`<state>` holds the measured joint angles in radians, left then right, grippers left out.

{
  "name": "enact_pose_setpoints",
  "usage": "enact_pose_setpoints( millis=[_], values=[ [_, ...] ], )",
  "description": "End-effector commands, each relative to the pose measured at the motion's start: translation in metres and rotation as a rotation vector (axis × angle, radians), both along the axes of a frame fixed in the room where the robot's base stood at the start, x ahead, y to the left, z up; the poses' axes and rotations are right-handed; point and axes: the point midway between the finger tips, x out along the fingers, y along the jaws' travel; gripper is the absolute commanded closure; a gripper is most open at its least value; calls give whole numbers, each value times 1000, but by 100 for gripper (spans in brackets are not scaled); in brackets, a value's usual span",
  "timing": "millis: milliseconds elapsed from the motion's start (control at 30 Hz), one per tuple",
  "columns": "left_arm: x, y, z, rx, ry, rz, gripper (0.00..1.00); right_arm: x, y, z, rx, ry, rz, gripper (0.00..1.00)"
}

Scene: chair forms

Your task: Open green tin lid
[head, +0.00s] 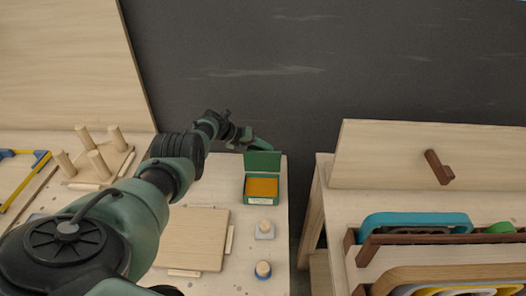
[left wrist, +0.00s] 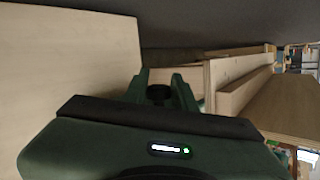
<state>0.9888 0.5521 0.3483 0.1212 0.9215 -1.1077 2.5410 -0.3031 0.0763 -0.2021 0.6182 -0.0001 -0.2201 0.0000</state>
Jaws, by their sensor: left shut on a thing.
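The green tin (head: 261,200) stands on the wooden table at its right end, with orange-yellow contents (head: 263,187) showing inside. Its green lid (head: 263,161) stands up, roughly upright, at the tin's back edge. My left gripper (head: 262,145) is at the top edge of the lid, shut on it; the exact contact is small in the head view. In the left wrist view my left gripper (left wrist: 168,88) shows its two green fingers from behind, and what lies between them is hard to make out. My right gripper is not in view.
A peg board (head: 96,160) stands at the left of the table. A flat wooden board (head: 192,238) and two small knobbed pieces (head: 264,230) lie in front of the tin. A second bench (head: 340,225) with a rack of coloured frames (head: 415,222) stands to the right, across a gap.

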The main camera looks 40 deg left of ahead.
Motion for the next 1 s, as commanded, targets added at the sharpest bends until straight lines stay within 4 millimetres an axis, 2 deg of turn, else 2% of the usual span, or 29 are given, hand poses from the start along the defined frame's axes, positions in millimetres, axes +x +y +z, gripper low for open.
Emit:
enact_pose_setpoints(
  millis=[33, 533, 567, 600, 633, 1000],
  values=[
    [-4, -2, -8, -2, 20, -6, 100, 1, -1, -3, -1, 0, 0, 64],
    [-7, -3, -9, -11, 40, -7, 100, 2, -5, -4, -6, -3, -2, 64],
    [-7, -3, -9, -11, 41, -8, 68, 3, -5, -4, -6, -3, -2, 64],
    [-7, -3, -9, -11, 41, -8, 57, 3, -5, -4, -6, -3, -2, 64],
    [-7, -3, -9, -12, 40, -7, 51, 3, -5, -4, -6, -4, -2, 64],
    [-5, 0, -1, -11, 29, -1, 51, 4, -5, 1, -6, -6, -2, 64]
  ],
)
